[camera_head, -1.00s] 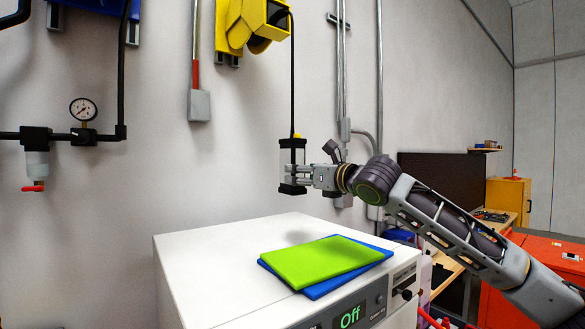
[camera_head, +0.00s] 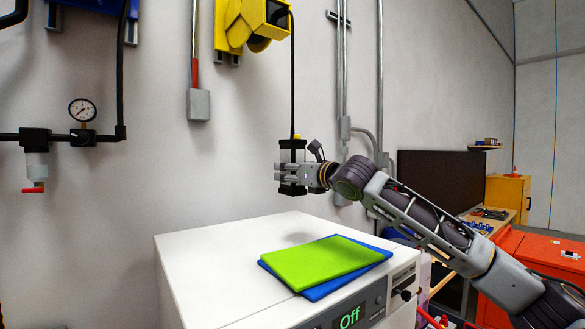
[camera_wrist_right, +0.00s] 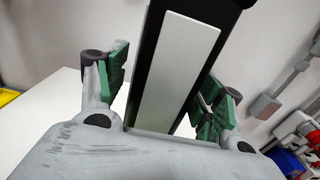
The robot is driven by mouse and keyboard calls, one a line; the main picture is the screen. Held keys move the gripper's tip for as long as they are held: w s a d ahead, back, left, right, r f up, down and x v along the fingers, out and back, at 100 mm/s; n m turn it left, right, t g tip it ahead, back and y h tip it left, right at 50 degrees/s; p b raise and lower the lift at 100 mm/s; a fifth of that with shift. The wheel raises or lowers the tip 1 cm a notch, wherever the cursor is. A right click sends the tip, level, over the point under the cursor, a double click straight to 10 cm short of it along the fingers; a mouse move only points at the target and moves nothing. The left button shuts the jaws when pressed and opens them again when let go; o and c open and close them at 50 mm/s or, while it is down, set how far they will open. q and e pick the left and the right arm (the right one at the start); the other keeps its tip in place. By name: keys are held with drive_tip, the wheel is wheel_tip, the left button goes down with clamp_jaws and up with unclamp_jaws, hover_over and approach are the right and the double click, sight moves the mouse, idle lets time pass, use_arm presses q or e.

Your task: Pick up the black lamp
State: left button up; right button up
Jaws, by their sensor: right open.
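The black lamp (camera_head: 292,155) hangs upright on a black cable from the yellow reel, above the white cabinet. My right gripper (camera_head: 283,174) comes in level from the right, at the lamp's middle, and its fingers reach across and slightly past the lamp. In the right wrist view the lamp (camera_wrist_right: 178,72) shows its long pale panel and black frame between the two green-padded fingers. The fingers are open, one on each side; a gap shows on the left side, and contact on the right cannot be told. My left gripper is not in view.
The white cabinet (camera_head: 205,255) stands below, with a green folder (camera_head: 318,262) on a blue folder (camera_head: 375,257). The yellow reel (camera_head: 252,22) is on the wall above. Conduits (camera_head: 344,75) run behind my right gripper. A red cabinet (camera_head: 545,260) stands at the right.

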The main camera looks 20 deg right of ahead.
idle(0.3)
drive_tip(key=c, duration=1.2)
drive_tip(key=shift+r, duration=0.1)
drive_tip(key=shift+r+p, duration=0.3)
drive_tip(key=shift+r, duration=4.7)
drive_tip(key=o, duration=0.4)
drive_tip(key=c, duration=0.3)
